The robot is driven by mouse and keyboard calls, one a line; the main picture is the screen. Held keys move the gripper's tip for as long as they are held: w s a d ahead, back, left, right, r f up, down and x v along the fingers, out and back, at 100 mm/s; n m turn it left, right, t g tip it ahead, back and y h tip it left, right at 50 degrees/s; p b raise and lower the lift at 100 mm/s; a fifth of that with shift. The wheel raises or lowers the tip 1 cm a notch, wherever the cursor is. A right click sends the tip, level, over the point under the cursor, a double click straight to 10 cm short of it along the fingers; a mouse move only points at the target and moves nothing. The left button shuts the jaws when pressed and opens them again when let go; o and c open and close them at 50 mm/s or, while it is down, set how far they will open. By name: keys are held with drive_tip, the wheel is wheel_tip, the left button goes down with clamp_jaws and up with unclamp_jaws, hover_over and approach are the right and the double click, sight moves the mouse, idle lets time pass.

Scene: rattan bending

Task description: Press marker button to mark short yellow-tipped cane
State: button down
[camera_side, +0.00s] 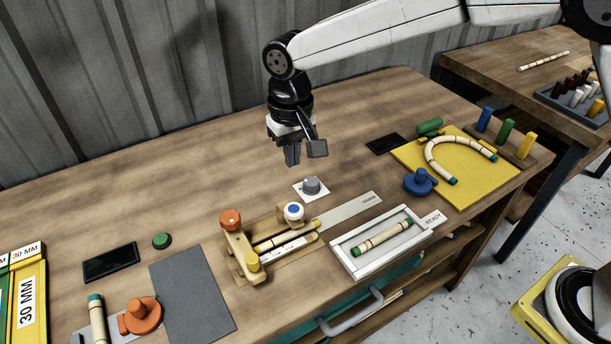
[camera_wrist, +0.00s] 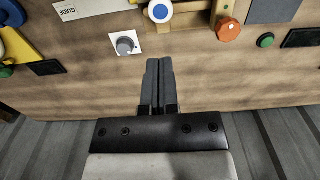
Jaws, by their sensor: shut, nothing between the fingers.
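A short pale cane (camera_side: 272,243) with yellow at its ends lies in a wooden jig (camera_side: 238,251) beside the steel guide strip. A white round button with a blue top (camera_side: 293,211) stands on the jig's far side; it also shows at the top edge of the wrist view (camera_wrist: 160,11). My gripper (camera_side: 292,158) is shut and empty, held above the table behind the button. Its two fingers (camera_wrist: 158,64) lie together in the wrist view, apart from the button and the grey dial.
A grey dial (camera_side: 311,186) on a white plate sits behind the jig. An orange knob (camera_side: 230,218) tops the jig's left end. A white tray (camera_side: 344,264) holds a green-tipped cane. A yellow board (camera_side: 470,187) carries a bent cane. The table's back is clear.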

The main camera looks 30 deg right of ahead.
sight(295, 209)
wheel_tip(295, 209, down, 12)
drive_tip(key=shift+r, duration=0.15)
idle(0.4)
drive_tip(key=shift+s+f, duration=0.1)
drive_tip(key=shift+f, duration=1.15)
drive_tip(key=shift+r, duration=0.1)
wheel_tip(295, 209, up, 15)
idle(0.3)
idle(0.6)
